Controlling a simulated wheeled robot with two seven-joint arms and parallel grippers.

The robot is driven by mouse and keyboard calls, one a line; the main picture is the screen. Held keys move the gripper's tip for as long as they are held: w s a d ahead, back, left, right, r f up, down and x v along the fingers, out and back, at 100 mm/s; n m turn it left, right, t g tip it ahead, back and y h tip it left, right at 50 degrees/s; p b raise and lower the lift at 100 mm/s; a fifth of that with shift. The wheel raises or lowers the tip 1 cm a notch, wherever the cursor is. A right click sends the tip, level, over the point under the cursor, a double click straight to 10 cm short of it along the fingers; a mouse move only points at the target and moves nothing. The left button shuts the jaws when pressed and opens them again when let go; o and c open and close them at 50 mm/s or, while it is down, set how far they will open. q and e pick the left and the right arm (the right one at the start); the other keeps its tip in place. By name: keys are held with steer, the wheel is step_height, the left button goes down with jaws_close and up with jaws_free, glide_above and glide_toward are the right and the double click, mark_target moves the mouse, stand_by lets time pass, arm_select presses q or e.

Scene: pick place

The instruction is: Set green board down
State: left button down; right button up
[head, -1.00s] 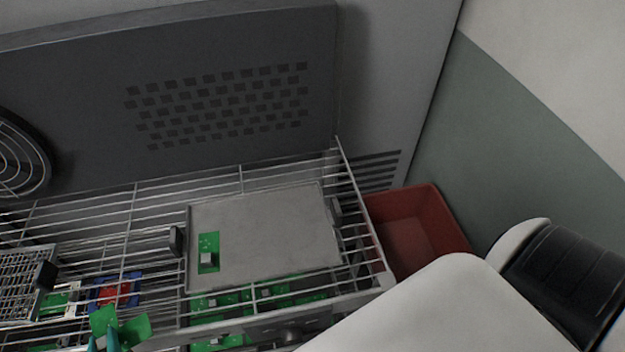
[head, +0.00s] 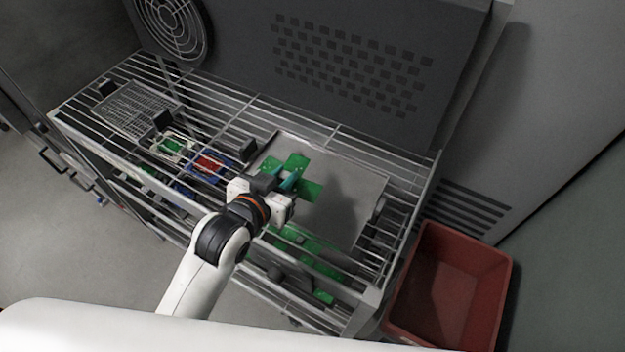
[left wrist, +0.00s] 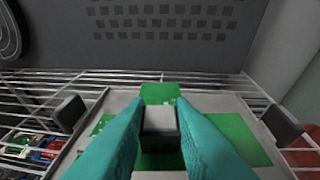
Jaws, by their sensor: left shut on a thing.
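The green board (head: 308,190) is cross-shaped with a grey block (left wrist: 160,122) at its middle. My left gripper (head: 287,180), with teal fingers, is shut on that block. The board is over the left part of a flat grey tray (head: 350,205) on the wire rack. In the left wrist view the board (left wrist: 235,137) spreads out on both sides of the fingers. I cannot tell whether it touches the tray. The fingers and wrist hide part of it. My right gripper is not in view.
Dark clamps stand at the tray's sides. More green boards (head: 318,260) lie below the rack's top. To the left are red (head: 208,165) and green framed pieces and a wire basket (head: 135,108). A red bin (head: 448,290) stands at right. A grey panel rises behind.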

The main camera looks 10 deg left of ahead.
arm_select(q)
steer(key=shift+w+d+r+m+h, duration=0.35)
steer(key=shift+w+d+r, duration=0.2)
steer(key=shift+w, duration=0.25)
steer(key=shift+w+d+f+g, duration=0.1)
steer(key=shift+f+g, duration=0.15)
steer(key=shift+g, duration=0.05)
glide_toward(309, 178)
steer(key=shift+w+d+r+p, duration=0.25)
steer(key=shift+w+r, duration=0.15)
steer(key=shift+r, duration=0.2)
steer(key=shift+w+d+r+p, duration=0.1)
steer(key=shift+w+d+r, duration=0.15)
steer(key=shift+w+r, duration=0.25)
steer(key=shift+s+f, duration=0.1)
steer(key=shift+f, duration=1.65)
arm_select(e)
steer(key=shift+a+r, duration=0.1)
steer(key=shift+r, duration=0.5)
arm_select(q)
steer(key=c, duration=1.3)
jaws_free()
steer(key=shift+f, duration=0.1)
steer(key=shift+o, duration=0.2)
